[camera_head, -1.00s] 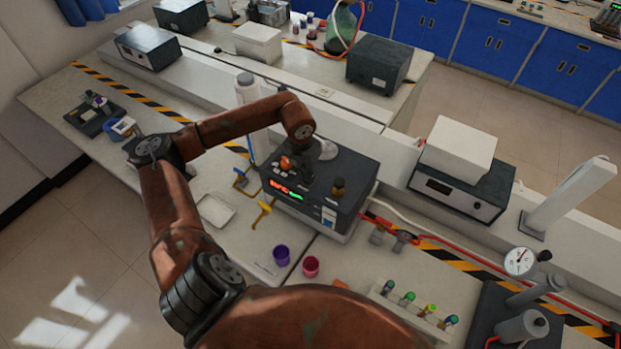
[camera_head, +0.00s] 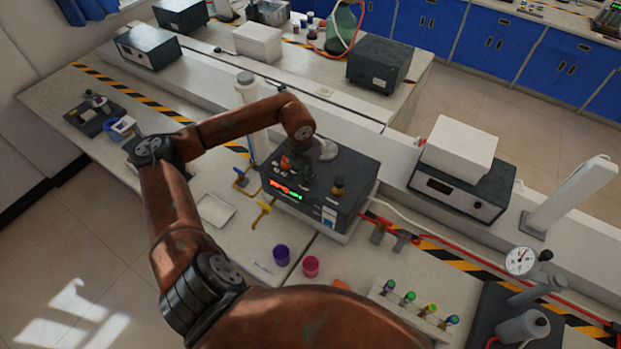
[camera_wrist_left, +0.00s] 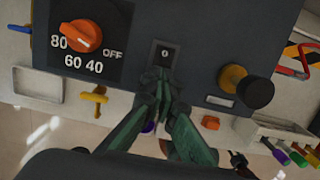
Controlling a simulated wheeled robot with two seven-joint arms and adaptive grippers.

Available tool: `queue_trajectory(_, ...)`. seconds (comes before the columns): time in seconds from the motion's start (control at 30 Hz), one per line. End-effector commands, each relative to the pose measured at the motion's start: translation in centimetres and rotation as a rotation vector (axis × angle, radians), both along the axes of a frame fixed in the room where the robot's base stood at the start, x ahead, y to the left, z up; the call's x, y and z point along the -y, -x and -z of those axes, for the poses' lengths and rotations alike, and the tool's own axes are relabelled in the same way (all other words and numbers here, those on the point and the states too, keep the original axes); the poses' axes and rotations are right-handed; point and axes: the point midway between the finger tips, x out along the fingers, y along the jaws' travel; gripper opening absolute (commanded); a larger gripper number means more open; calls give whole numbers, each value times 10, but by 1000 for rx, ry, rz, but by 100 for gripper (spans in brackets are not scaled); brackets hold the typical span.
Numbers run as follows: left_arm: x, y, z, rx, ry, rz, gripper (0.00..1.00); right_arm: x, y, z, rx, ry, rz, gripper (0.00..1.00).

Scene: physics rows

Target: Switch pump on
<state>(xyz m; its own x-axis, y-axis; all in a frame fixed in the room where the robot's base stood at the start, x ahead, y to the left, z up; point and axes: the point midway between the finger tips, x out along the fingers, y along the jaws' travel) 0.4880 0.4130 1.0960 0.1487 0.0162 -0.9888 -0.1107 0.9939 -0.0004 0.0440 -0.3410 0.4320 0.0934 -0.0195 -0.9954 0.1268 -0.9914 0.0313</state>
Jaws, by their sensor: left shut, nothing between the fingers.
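A dark grey box with a light base (camera_head: 350,212), apparently the pump, stands on the middle bench, with a lit orange and green display (camera_head: 285,190). In the left wrist view its panel shows a small black rocker switch (camera_wrist_left: 165,54) marked 0, right of an orange dial (camera_wrist_left: 81,36) marked 80, 60, 40 and OFF. A black and yellow knob (camera_wrist_left: 254,90) is to the right. My left gripper (camera_wrist_left: 160,80) is shut and empty, its tips just below the switch. I cannot tell if they touch it. In the head view the gripper (camera_head: 310,180) is dark against the box.
A purple cup (camera_head: 281,255) and a pink cup (camera_head: 311,266) stand before the box. A white tray (camera_head: 215,210) and yellow valve handle (camera_head: 263,212) lie to its left. A tube rack (camera_head: 405,312) stands at front right. Red hose (camera_head: 440,243) runs right.

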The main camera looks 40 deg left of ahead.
Motion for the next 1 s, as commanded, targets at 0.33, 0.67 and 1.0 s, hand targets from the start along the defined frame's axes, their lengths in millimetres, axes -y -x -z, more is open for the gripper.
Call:
queue_trajectory(0.33, 0, 0, 6, 0, 0, 0, 0, 0, 0, 5, 0, 0, 0, 27)
queue_trajectory(0.67, 0, 0, 10, 0, 0, 0, 0, -1, 0, 8, 0, -1, 0, 27)
queue_trajectory(1.0, 0, 0, 15, 0, 0, 0, 0, -2, -1, 12, 1, -2, 0, 27)
